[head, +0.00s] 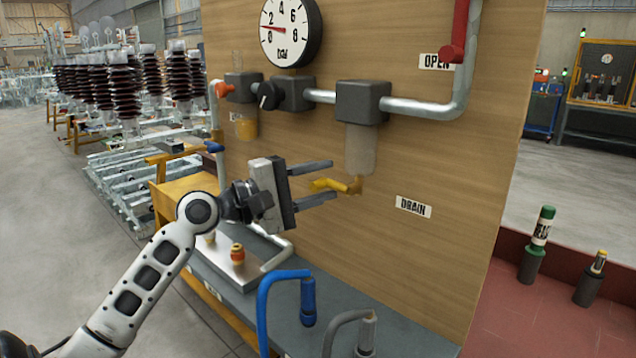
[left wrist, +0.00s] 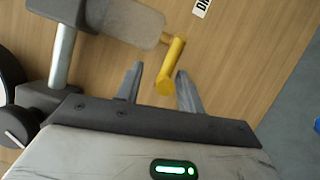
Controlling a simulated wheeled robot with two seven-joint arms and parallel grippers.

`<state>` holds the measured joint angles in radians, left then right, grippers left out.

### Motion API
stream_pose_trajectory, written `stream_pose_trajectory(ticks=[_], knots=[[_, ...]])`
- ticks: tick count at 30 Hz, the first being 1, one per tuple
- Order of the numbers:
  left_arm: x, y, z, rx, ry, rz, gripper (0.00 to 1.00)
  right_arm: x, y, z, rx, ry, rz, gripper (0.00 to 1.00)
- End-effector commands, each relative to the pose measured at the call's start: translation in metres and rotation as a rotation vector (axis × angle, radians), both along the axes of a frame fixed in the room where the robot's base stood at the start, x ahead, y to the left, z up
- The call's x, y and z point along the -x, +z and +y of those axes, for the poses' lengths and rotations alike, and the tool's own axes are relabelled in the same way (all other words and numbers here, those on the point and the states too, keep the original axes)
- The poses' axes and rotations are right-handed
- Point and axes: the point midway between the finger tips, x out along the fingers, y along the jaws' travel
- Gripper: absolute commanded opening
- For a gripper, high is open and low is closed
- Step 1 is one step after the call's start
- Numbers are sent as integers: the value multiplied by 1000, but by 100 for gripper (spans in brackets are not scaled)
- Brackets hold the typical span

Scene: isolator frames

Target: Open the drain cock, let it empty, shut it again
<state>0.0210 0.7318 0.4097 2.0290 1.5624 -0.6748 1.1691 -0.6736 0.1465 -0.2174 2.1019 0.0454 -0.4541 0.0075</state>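The drain cock (head: 352,186) is a yellow lever under a cloudy clear bowl (head: 360,150) on the wooden panel; a DRAIN label (head: 413,207) is to its right. In the head view the lever points left, towards my left gripper (head: 334,179). That gripper is open, one finger above the lever and one below. In the left wrist view the yellow lever (left wrist: 171,66) lies between the open fingertips (left wrist: 159,72), with a gap at least on the left side. Whether the bowl holds liquid is unclear. My right gripper is not in view.
A pressure gauge (head: 290,31) reads between 0 and 2. A red lever (head: 459,28) is by an OPEN label (head: 434,61) at upper right. Grey pipe (head: 420,108) runs above. A blue-handled part (head: 285,295) and a grey-handled one (head: 345,330) stand on the bench below.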

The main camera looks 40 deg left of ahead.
Motion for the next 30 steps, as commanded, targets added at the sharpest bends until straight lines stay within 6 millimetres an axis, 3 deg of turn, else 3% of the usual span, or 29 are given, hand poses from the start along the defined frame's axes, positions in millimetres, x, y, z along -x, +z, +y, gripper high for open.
stream_pose_trajectory(ticks=[8,21,30], knots=[[13,-6,6,0,0,7,38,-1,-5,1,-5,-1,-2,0],[102,-12,51,0,3,2,38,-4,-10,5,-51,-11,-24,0],[138,-13,69,1,1,1,38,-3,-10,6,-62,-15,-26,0]])
